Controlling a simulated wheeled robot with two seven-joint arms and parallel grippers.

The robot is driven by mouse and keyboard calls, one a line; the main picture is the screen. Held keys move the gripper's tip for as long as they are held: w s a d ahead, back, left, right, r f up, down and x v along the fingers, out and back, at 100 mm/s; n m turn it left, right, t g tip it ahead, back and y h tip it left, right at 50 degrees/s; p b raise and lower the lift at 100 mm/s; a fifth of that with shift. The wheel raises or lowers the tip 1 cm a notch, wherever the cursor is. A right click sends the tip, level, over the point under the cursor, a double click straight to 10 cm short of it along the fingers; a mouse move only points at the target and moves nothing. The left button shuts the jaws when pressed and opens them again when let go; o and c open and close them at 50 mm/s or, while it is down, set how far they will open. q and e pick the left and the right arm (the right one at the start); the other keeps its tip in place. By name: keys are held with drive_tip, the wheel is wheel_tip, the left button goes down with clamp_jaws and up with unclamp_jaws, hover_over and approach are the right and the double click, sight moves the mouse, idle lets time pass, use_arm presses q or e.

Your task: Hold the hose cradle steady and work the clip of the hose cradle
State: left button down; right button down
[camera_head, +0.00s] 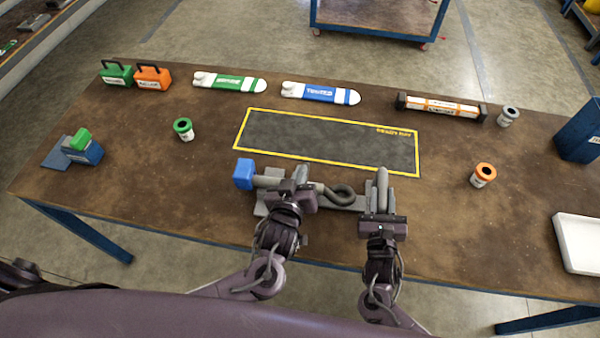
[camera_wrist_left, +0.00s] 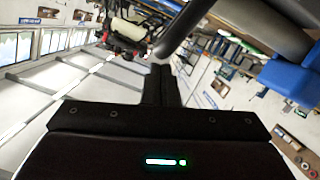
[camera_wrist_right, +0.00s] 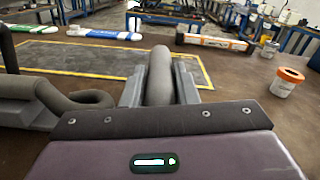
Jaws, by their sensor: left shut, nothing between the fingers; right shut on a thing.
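The grey hose cradle (camera_head: 346,203) lies at the table's front edge, with a looped grey hose (camera_head: 341,190) on it and a blue block (camera_head: 243,175) at its left end. My right gripper (camera_head: 382,198) is shut on a thick, rounded grey bar at the cradle's right end. The bar (camera_wrist_right: 160,75) stands between two grey uprights in the right wrist view. My left gripper (camera_head: 301,182) is at the cradle's left part, its fingers together and empty. In the left wrist view the shut fingers (camera_wrist_left: 160,75) are close to a grey tube (camera_wrist_left: 185,22). The clip cannot be made out clearly.
A yellow-framed dark mat (camera_head: 325,142) lies just behind the cradle, empty. Green (camera_head: 184,129) and orange-lidded (camera_head: 483,175) jars stand on either side. Green and blue labelled paddles and a long orange-labelled bar lie behind. A white tray (camera_head: 580,243) is at the right.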

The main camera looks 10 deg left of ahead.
drive_tip(key=shift+f, duration=0.15)
drive_tip(key=shift+s, duration=0.1)
use_arm(q)
drive_tip(key=d+m, duration=0.1)
drive_tip(key=d+f+m+y, duration=0.1)
drive_tip(key=d, duration=0.1)
drive_tip(key=d+m, duration=0.1)
drive_tip(key=shift+d+f, duration=0.35)
drive_tip(key=shift+d, duration=0.05)
drive_tip(key=shift+w+a+r, duration=0.1)
drive_tip(key=shift+w+a, duration=0.05)
drive_tip(key=shift+a, duration=0.05)
use_arm(e)
drive_tip(key=shift+d, duration=0.1)
idle(0.9)
